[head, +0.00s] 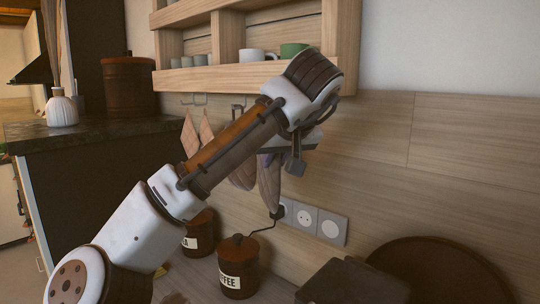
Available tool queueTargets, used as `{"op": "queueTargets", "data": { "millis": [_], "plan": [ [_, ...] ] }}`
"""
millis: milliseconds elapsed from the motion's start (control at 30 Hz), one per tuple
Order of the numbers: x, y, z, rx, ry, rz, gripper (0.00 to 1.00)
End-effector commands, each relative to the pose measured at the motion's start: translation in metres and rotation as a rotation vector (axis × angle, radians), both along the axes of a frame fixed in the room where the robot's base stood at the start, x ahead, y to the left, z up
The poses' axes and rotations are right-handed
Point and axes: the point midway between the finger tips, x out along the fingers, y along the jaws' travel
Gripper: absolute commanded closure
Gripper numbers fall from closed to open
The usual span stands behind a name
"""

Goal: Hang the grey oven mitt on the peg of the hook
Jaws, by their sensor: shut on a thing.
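My gripper (288,150) is at the wall below the wooden shelf, partly hidden by my own wrist. It is shut on the grey oven mitt (269,187), which hangs down below the jaws in front of the wall. The mitt's upper part is mostly hidden by my gripper and arm. A hook rail (238,101) shows under the shelf just left of my wrist. The hook's peg for the mitt cannot be made out behind my arm. Whether the mitt touches any peg cannot be told.
Pot holders (190,134) and another mitt (242,177) hang left of the grey mitt. Cups (250,55) stand on the shelf (215,76). Sockets (304,217) with a plugged cord are below. A coffee canister (238,267) and a dark appliance (355,282) stand on the counter.

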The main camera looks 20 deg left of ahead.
Motion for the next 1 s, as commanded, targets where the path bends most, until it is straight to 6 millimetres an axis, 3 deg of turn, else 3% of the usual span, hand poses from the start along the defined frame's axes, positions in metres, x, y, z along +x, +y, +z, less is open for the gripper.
{"op": "queueTargets", "data": {
  "millis": [867, 1000],
  "plan": [
    [0.050, -0.018, -0.003, 0.001, 0.000, 0.001, 1.00],
    [0.056, -0.021, -0.011, -0.001, -0.001, -0.001, 1.00]
  ]
}}
